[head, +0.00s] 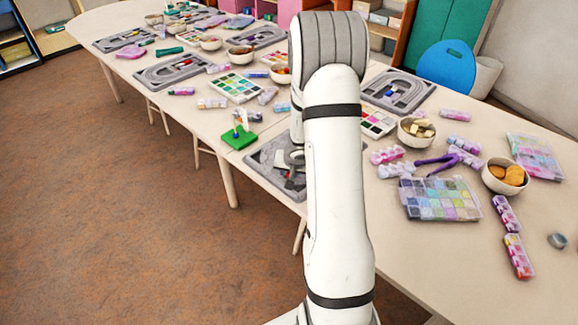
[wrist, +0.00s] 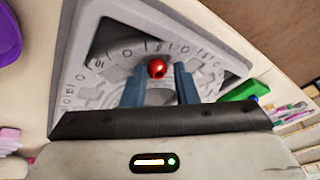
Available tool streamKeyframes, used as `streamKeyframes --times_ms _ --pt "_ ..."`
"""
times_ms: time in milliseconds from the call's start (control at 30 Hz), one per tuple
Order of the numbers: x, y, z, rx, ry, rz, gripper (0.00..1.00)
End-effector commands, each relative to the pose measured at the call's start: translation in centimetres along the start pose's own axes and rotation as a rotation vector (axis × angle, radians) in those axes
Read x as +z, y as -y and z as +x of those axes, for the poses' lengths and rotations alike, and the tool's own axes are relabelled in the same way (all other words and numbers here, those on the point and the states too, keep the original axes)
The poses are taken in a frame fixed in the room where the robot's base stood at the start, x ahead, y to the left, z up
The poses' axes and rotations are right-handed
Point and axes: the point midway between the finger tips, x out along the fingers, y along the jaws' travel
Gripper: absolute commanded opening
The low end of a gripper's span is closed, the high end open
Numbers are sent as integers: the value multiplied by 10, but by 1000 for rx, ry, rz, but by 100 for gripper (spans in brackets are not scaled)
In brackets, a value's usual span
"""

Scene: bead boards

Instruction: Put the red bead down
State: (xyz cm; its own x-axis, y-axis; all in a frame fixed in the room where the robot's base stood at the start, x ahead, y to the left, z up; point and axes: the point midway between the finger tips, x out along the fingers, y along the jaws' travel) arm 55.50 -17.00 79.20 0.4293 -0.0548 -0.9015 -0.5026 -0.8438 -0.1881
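The red bead (wrist: 156,68) is round and glossy, with a dark hole facing my camera. In the wrist view it shows between the tips of my gripper (wrist: 160,75). The two blue-grey fingers stand apart, and a narrow gap shows at the bead's right side. The left finger looks close to the bead; I cannot tell whether it touches. The grey bead board (wrist: 105,58), with curved marked grooves, lies beyond the fingers. In the head view my arm covers part of this board (head: 262,160) and hides the bead.
A green block (wrist: 240,91) is right of the board in the wrist view; it also shows in the head view (head: 238,138). A bead box (head: 440,198), purple pliers (head: 436,163) and bowls, one of them orange-filled (head: 505,177), are on the right. Brown floor lies left.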

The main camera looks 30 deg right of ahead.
Motion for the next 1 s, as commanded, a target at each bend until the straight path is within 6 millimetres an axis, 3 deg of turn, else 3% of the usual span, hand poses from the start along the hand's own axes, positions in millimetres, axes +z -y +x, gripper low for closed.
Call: streamKeyframes --times_ms 33,133,500,767,867,1000 --pt "8 -5 0 13 20 7 41" --pt "4 -3 -13 12 19 6 41" --pt "-1 0 -101 6 11 0 41" --pt "0 2 -127 0 10 -2 41" --pt "-1 17 -141 -35 3 -28 41" --pt "5 64 -188 -144 2 -123 41"
